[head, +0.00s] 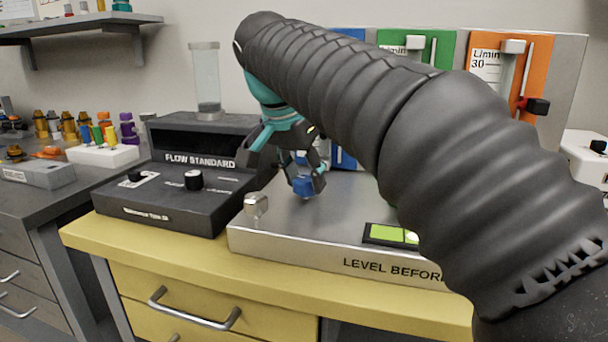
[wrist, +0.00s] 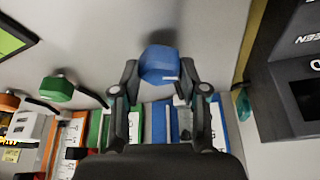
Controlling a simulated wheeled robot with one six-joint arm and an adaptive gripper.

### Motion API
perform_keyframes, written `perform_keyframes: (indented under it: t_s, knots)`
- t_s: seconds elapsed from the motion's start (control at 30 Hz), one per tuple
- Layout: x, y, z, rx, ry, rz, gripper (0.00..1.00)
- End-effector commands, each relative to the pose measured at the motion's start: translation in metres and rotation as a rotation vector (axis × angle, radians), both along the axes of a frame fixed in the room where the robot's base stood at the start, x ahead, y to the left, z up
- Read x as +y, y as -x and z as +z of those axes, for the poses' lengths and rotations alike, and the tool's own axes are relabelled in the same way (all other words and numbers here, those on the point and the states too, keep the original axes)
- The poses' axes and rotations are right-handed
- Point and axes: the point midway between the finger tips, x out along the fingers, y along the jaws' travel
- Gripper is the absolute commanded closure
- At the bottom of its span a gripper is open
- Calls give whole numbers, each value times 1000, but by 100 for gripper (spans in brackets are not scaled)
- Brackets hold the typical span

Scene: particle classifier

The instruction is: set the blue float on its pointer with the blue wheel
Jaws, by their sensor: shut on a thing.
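The blue wheel (head: 303,185) is a small faceted knob low in front of the level unit's upright panels. My gripper (head: 304,180) is shut on it from above. The blue panel (head: 345,35) shows only in parts around my arm. The blue panel (wrist: 182,122) also shows between and beside the fingers in the wrist view. The blue float and its pointer cannot be made out; my arm covers that area in the head view.
A green panel (head: 442,44) and an orange panel (head: 486,92) stand right of the blue one. A green wheel (wrist: 57,88) and an orange wheel (wrist: 8,102) are beside my gripper. The black flow standard box (head: 165,205) stands close on the left. A steel knob (head: 256,204) is near the unit's corner.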

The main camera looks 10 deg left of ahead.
Motion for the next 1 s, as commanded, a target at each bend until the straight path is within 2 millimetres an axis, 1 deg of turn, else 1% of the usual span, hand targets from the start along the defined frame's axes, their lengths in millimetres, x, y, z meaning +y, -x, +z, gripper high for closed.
perform_keyframes:
  t_s: [0.17,0.37,1.0]
  knots:
    - [-1,0,0,0,0,52,92]
    - [-1,0,1,-1,0,181,92]
    - [-4,0,2,-1,-1,757,92]
